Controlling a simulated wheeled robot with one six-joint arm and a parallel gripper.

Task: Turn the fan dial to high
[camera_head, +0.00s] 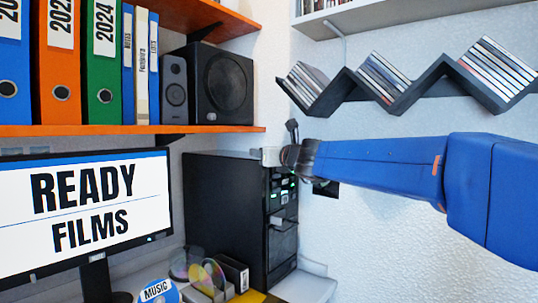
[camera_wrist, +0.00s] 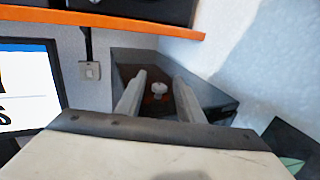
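The fan dial (camera_wrist: 159,89) shows in the wrist view as a small pale knob on the dark, recessed-looking top of the black computer tower (camera_wrist: 123,62). My gripper (camera_wrist: 161,79) is open, with one pale finger to the left and one to the right of the dial in the picture. Gaps show on both sides, and I cannot tell how far the fingertips reach down beside it. In the head view the tower (camera_head: 222,210) stands upright, and my gripper (camera_head: 271,157) is at its upper front edge. The dial and its setting cannot be made out there.
An orange shelf (camera_head: 130,130) with binders and speakers (camera_head: 222,84) hangs above and left of the tower. A monitor (camera_head: 90,208) stands at left. A dark zigzag disc rack (camera_head: 410,92) hangs on the right wall.

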